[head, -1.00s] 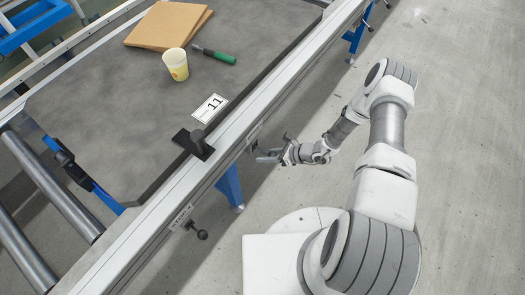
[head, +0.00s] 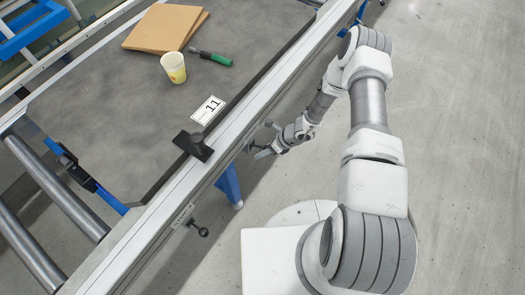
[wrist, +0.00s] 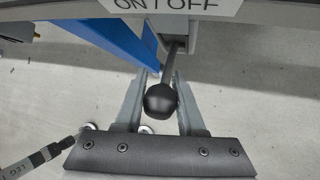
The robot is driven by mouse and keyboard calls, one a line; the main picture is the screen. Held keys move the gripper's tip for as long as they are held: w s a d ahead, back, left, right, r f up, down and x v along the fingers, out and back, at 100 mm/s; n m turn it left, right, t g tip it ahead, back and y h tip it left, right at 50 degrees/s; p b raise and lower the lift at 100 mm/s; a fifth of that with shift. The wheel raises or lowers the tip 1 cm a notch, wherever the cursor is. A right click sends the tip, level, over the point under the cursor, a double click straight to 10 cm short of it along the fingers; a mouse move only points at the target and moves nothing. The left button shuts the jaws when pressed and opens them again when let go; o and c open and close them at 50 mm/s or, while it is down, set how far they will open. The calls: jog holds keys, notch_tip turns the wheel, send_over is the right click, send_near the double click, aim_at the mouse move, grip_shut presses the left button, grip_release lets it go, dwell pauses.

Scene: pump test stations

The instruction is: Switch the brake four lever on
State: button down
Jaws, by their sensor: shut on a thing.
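The lever is a thin dark rod with a black ball knob (wrist: 160,101). In the wrist view it hangs from a slot under the rail, below a white plate reading "ON OFF" (wrist: 178,5), cut by the top edge. No brake number is readable. My gripper (wrist: 160,82) has its fingers on either side of the rod and knob and is shut on the lever. In the head view my gripper (head: 264,152) is beside the outer side of the conveyor rail (head: 233,128); the held lever is too small there to make out clearly.
A second ball-knob lever (head: 201,231) with a small label stands on the rail nearer me. A black bracket (head: 195,146) sits on the rail. On the grey surface are a cup (head: 173,68), a green-handled tool (head: 213,58) and brown boards (head: 165,27). Floor at right is clear.

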jog(key=c, duration=0.8)
grip_release()
jog(key=p+v, duration=0.3)
jog(key=v, duration=1.4)
jog(key=shift+s+d+r, duration=0.1)
jog(key=shift+d+r, duration=0.05)
jog(key=shift+p, duration=0.3)
